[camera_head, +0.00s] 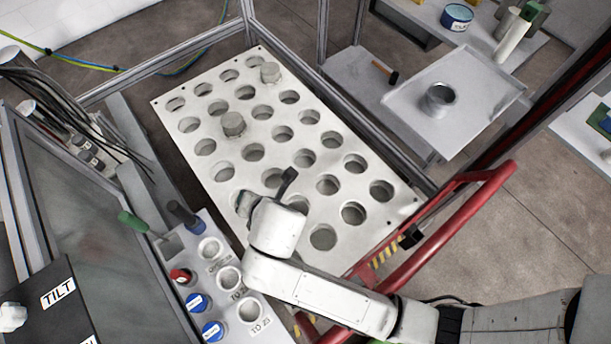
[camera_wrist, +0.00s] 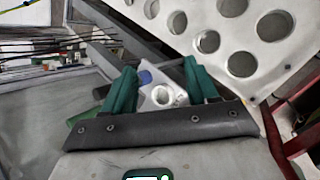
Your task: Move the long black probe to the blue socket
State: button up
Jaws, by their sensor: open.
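My gripper (camera_wrist: 159,70) has two green fingers, spread with a clear gap and nothing held between them. In the head view my gripper (camera_head: 245,203) hangs over the lower left part of the holed plate, right of the panel. A dark blue-black upright handle (camera_head: 183,213) stands at the panel's far end, beside a green lever (camera_head: 133,221); I cannot tell whether this handle is the probe. A blue round top (camera_wrist: 145,77) and a pale ring socket (camera_wrist: 163,97) show between my fingers. Two blue rounds (camera_head: 197,302) (camera_head: 213,330) sit on the panel; I cannot tell which blue thing is the socket.
The panel also has a red button (camera_head: 181,275) and several pale rings (camera_head: 229,278). A red rail (camera_head: 440,235) and metal frame posts border the plate. A side table (camera_head: 510,88) stands beyond, upper right.

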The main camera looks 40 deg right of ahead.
jog(key=s+d+m+g, duration=0.6)
jog(key=s+d+m, duration=1.1)
jog(key=m, duration=0.8)
jog(key=s+r, duration=0.1)
jog(key=s, duration=0.2)
jog(key=shift+s+d, duration=0.25)
jog(key=shift+s, duration=0.15)
